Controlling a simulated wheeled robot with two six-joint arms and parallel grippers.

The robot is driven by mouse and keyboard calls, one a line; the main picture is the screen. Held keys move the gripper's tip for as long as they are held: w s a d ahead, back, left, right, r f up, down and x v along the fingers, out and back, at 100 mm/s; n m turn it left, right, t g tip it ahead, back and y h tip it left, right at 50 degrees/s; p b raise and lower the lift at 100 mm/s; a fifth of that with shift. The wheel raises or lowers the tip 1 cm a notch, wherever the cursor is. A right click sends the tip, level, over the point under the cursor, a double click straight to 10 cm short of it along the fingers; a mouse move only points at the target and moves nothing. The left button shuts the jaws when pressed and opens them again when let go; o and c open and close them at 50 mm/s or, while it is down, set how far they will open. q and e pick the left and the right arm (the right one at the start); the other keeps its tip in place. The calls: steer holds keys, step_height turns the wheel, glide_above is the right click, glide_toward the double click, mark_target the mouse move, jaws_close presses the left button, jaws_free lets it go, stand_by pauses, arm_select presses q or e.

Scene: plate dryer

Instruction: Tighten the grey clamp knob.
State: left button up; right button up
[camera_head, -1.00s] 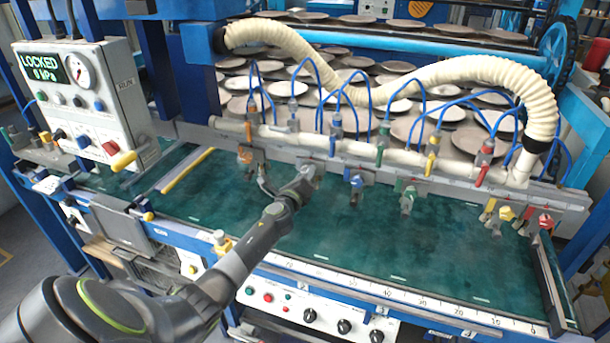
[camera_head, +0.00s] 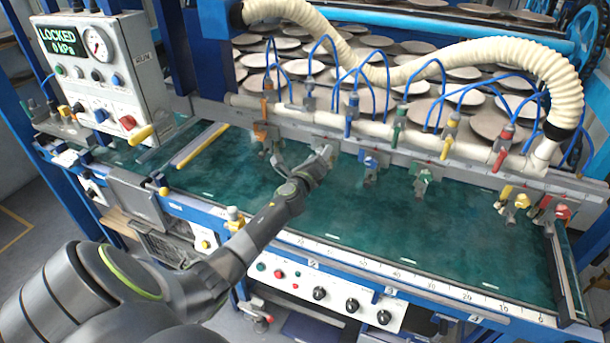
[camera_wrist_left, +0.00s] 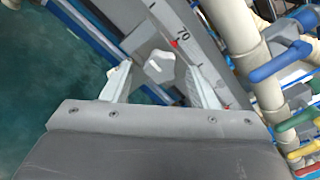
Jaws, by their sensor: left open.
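The grey clamp knob (camera_wrist_left: 160,66) is a pale lobed knob beside the scale rail near the 70 mark. It shows in the left wrist view between the two fingertips of my left gripper (camera_wrist_left: 155,80). The fingers are open, one on each side of the knob, with visible gaps; I cannot tell the depth between them. In the head view my left gripper (camera_head: 326,156) is at the rail, between the orange and blue clamps, and it hides the grey knob. My right gripper is not in view.
An orange clamp (camera_head: 261,132) is left of my gripper. Blue (camera_head: 370,163), green (camera_head: 424,178), yellow (camera_head: 521,201) and red (camera_head: 562,212) clamps are to its right. Pipes and valves run just behind the rail. The green bed (camera_head: 400,230) in front is clear.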

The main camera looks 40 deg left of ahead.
arm_select(q)
steer(key=v, duration=1.6)
steer(key=shift+s+p, duration=0.2)
steer(key=shift+p, duration=0.1)
steer(key=shift+d, duration=0.1)
steer(key=s+f+n+g+b, duration=0.1)
steer(key=s+f+n+g, duration=0.3)
steer(key=f, duration=0.8)
steer(key=s+f+n+g+b, duration=0.15)
steer(key=s+f+n, duration=0.3)
steer(key=f, duration=0.75)
steer(key=s+f+n+g+b, duration=0.1)
steer(key=s+f+n+g, duration=0.3)
steer(key=f, duration=0.7)
steer(key=s+d+f+n+g+h+b, duration=0.1)
steer(key=s+d+f+n+g, duration=0.1)
steer(key=s+f+n, duration=0.2)
steer(key=s+d+f+n+g+h+b, duration=0.1)
steer(key=s+d+f+n+g, duration=0.1)
steer(key=s+f, duration=0.8)
steer(key=s+d+f+n+g+h+b, duration=0.1)
steer(key=s+d+f+n+g, duration=0.2)
steer(key=s, duration=1.5)
step_height(320, 180, down, 4)
steer(key=d+n, duration=0.1)
steer(key=n, duration=0.2)
steer(key=shift+s+d+n, duration=0.2)
steer(key=shift+d+n, duration=0.05)
steer(key=shift+n, duration=0.1)
